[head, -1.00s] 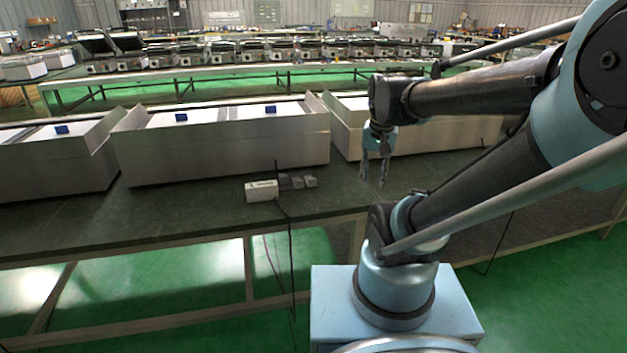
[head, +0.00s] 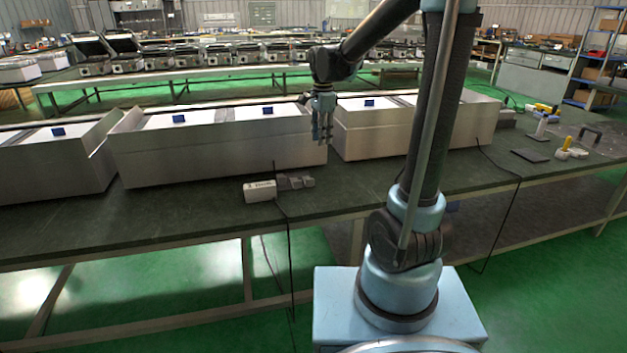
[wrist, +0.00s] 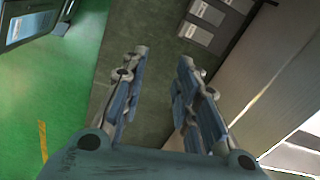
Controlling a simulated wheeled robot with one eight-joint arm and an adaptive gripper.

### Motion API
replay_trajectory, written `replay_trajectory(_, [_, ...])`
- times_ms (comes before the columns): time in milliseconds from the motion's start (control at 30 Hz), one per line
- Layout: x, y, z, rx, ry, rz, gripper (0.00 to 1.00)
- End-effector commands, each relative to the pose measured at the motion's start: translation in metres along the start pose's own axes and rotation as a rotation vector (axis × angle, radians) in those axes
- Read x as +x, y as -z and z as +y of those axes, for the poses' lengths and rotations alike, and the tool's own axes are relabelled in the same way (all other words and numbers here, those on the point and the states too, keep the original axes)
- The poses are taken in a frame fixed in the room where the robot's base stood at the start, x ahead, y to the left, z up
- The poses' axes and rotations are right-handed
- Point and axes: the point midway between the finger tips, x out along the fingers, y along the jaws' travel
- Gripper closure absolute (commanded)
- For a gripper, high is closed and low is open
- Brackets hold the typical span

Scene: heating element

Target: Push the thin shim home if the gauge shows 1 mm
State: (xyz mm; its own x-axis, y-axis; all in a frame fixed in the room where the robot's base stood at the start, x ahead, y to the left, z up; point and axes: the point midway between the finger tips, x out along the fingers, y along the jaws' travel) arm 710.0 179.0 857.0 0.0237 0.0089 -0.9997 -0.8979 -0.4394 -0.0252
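My gripper (head: 323,140) is open and empty, hanging above the green bench in front of the gap between two large metal housings. In the wrist view its two fingers (wrist: 162,65) are spread with bare bench between them. A white box with small dark lettering (head: 260,191), perhaps the gauge, sits near the bench's front edge; its reading is too small to make out. Small grey blocks (head: 296,182) stand just right of it. Grey blocks with pale labels (wrist: 206,14) also show at the top of the wrist view, beyond the fingertips. I cannot tell which is the thin shim.
Long metal housings (head: 220,158) with blue-tabbed white panels line the back of the bench (head: 80,222). A dark cable (head: 291,240) hangs over the front edge by the white box. Yellow-handled tools (head: 565,148) and a dark plate (head: 529,155) lie at the right.

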Motion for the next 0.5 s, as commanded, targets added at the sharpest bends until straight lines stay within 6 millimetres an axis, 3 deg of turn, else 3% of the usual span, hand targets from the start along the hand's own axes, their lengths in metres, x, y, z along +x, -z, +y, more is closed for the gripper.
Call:
replay_trajectory(33, [0.003,-0.006,-0.014,0.029,-0.005,-0.001,0.72])
replay_trajectory(200, [0.013,-0.019,-0.043,0.128,-0.020,-0.001,0.72])
replay_trajectory(500, [0.025,-0.024,-0.056,0.179,-0.027,-0.001,0.72])
